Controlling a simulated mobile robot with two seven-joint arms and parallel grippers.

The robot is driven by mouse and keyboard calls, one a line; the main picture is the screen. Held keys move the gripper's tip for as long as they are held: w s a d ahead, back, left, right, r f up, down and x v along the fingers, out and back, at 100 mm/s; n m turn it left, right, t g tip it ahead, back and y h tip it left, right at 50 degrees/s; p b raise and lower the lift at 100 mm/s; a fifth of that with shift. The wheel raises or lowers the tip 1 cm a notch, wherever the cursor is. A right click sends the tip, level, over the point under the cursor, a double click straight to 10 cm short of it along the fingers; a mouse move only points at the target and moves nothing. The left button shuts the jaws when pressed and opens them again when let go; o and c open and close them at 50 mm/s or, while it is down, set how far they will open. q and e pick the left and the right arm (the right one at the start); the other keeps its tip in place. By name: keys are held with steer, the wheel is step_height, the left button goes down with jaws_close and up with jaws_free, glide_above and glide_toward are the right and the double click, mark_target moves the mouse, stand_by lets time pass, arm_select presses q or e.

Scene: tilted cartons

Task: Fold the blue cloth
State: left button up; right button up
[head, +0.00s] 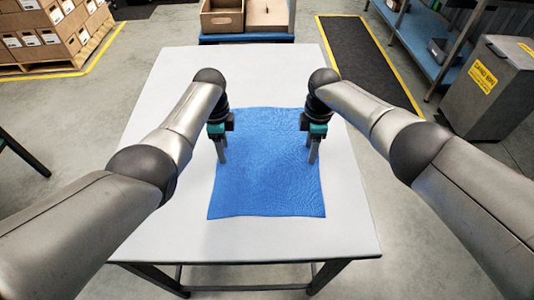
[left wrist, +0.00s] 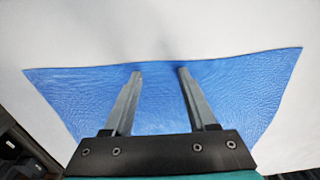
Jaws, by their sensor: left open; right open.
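The blue cloth (head: 264,185) lies spread out in a single flat sheet on the white table (head: 180,235). Its near edge and near corners show clearly in the head view; parts of its far side are behind my grippers. My left gripper (head: 223,160) is over the cloth's left side, pointing down, open and empty. In the left wrist view the open fingers (left wrist: 160,72) reach across the cloth (left wrist: 158,105) close to one of its edges. My right gripper (head: 312,160) is over the cloth's right side, open and empty. I cannot tell whether the fingertips touch the cloth.
The table is bare around the cloth, with free room in front and at the far end. Cardboard boxes (head: 245,15) stand beyond the far edge. A grey cabinet (head: 490,85) stands to the right, and stacked cartons (head: 50,35) are at the far left.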

arm_select(q)
steer(key=shift+f, duration=0.1)
steer(key=shift+c, duration=0.3)
arm_select(e)
steer(key=shift+f, duration=0.1)
steer(key=shift+c, duration=0.3)
arm_select(q)
steer(key=shift+s, duration=0.1)
jaws_close()
arm_select(e)
jaws_close()
steer(key=shift+s, duration=0.1)
